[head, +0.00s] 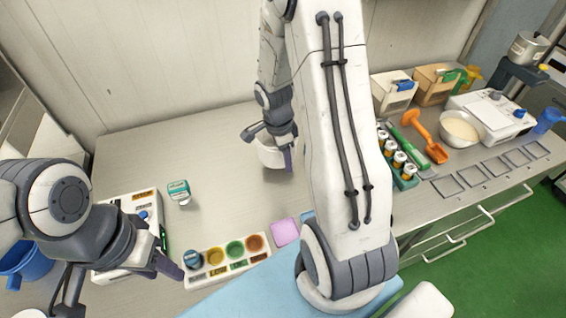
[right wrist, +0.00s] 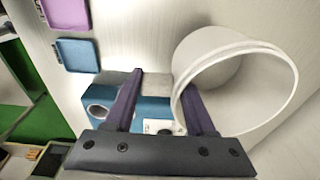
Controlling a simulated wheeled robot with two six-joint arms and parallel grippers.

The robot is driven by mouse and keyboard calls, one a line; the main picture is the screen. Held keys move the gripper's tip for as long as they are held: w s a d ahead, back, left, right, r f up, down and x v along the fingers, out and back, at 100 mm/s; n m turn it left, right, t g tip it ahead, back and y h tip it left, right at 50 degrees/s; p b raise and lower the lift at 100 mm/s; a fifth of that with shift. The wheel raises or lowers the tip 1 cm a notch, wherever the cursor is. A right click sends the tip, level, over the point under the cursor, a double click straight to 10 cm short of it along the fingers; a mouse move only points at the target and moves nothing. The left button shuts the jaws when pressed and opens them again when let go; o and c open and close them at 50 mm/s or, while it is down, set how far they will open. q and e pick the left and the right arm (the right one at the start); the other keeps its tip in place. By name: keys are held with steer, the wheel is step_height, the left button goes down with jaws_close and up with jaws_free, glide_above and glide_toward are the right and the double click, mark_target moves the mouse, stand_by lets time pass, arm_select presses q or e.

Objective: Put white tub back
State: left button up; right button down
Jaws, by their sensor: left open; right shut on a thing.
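The white tub (head: 270,154) is at the back middle of the bench in the head view, at my right gripper (head: 284,158). In the right wrist view the tub (right wrist: 238,85) is tilted, with its open mouth facing the camera. My right gripper (right wrist: 162,78) is shut on the tub; one purple finger overlaps its near side. The head view does not show clearly whether the tub touches the bench. My left gripper (head: 172,264) is open and empty at the lower left, by the white tray of coloured cups (head: 228,267).
A teal-lidded jar (head: 179,191) stands left of centre. A lilac pad (head: 286,232) lies near the front. Right of my arm are a vial rack (head: 402,168), an orange scoop (head: 429,140), a bowl (head: 462,128) and a white scale (head: 492,112). The back left bench is clear.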

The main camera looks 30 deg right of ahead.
steer(key=shift+w+a+f+p, duration=0.1)
steer(key=shift+w+f+p, duration=0.1)
steer(key=shift+f, duration=0.9)
steer(key=shift+w+a+f+p, duration=0.1)
steer(key=shift+f+p, duration=0.1)
steer(key=shift+f, duration=0.9)
steer(key=shift+f+b, duration=0.15)
steer(key=shift+b, duration=0.15)
steer(key=shift+c, duration=1.2)
jaws_free()
steer(key=shift+s, duration=0.1)
